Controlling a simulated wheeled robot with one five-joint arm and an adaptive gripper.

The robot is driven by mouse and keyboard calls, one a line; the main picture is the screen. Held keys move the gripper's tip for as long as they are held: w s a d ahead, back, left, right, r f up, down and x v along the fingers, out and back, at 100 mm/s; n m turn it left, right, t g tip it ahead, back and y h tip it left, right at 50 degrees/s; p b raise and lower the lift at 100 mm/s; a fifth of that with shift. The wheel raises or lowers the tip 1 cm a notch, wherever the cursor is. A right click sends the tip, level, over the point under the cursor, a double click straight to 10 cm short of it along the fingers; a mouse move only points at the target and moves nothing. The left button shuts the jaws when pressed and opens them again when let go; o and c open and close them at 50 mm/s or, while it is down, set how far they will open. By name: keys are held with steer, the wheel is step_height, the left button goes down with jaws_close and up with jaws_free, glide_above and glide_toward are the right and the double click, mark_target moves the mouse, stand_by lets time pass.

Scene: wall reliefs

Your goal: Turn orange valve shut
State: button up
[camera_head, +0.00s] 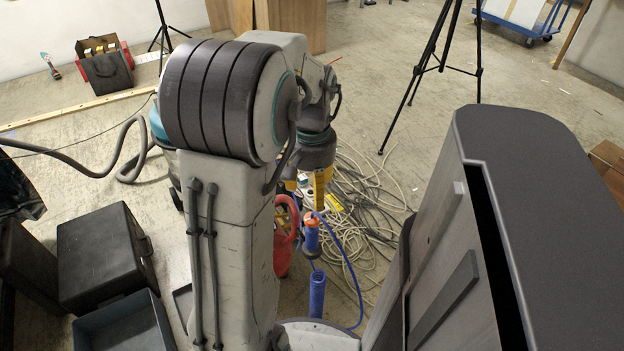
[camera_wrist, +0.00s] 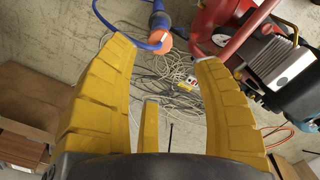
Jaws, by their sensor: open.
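An orange round part (camera_head: 311,219), which looks like the valve, sits on a blue cylinder below my gripper in the head view. In the wrist view the orange part (camera_wrist: 165,43) shows at the top, between and beyond the fingertips, beside the blue hose (camera_wrist: 130,36). I cannot tell its turn position. My gripper (camera_wrist: 165,52) is open, its yellow fingers spread wide with nothing between them.
A red machine with a motor (camera_wrist: 274,68) stands right of the orange part in the wrist view. Tangled pale cables (camera_head: 365,205) cover the floor. A black tripod (camera_head: 430,60) stands behind. Black boxes (camera_head: 100,250) stand at left. Open floor lies between the tripods.

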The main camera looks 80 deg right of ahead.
steer(key=shift+r, duration=1.05)
